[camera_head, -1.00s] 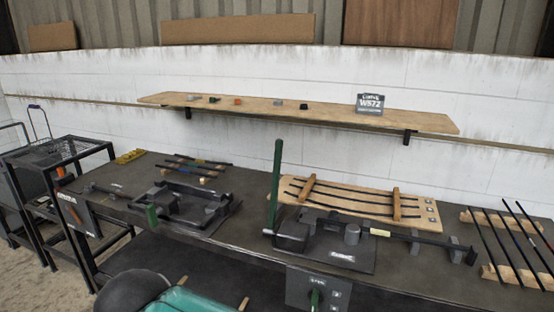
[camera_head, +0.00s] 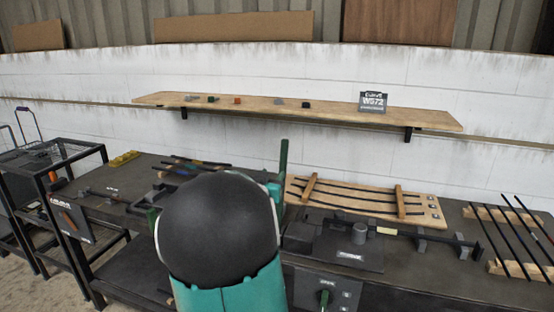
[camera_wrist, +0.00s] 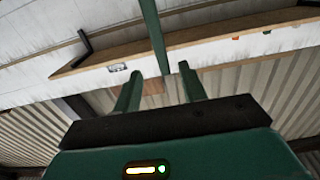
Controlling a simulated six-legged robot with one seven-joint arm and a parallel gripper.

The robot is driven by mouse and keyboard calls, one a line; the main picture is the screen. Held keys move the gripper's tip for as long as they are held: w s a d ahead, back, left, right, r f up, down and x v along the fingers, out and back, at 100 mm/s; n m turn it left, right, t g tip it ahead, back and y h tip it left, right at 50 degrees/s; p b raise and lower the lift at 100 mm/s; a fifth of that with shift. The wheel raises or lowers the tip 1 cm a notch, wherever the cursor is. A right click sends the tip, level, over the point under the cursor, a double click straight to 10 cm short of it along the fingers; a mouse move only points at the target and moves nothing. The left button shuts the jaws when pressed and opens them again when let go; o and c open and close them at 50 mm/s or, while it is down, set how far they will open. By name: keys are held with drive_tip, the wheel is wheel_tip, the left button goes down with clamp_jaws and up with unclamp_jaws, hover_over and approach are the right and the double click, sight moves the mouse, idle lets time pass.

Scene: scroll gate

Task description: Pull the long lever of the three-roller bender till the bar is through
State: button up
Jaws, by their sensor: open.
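The three-roller bender (camera_head: 352,258) sits on the workbench right of centre in the head view. Its long green lever (camera_head: 284,155) stands upright at its left end, the lower part hidden behind my arm. A dark bar (camera_head: 450,240) runs out of the bender to the right. In the wrist view the green lever (camera_wrist: 153,35) comes down from the top edge and its end shows between my fingers. My gripper (camera_wrist: 161,72) is open, a finger on each side of the lever in the picture; contact cannot be told.
A second bending tool is mostly hidden behind my arm. A wooden rack with curved bars (camera_head: 430,212) lies behind the bender, and straight rods on wood blocks (camera_head: 505,268) lie right. A wall shelf (camera_head: 340,112) runs above. A black cart (camera_head: 60,165) stands left.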

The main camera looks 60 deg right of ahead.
sight(285, 158)
drive_tip(key=d, duration=0.4)
drive_tip(key=w+d, duration=0.1)
drive_tip(key=d, duration=0.4)
drive_tip(key=w+d, duration=0.1)
drive_tip(key=d, duration=0.3)
drive_tip(key=shift+d, duration=0.4)
clamp_jaws()
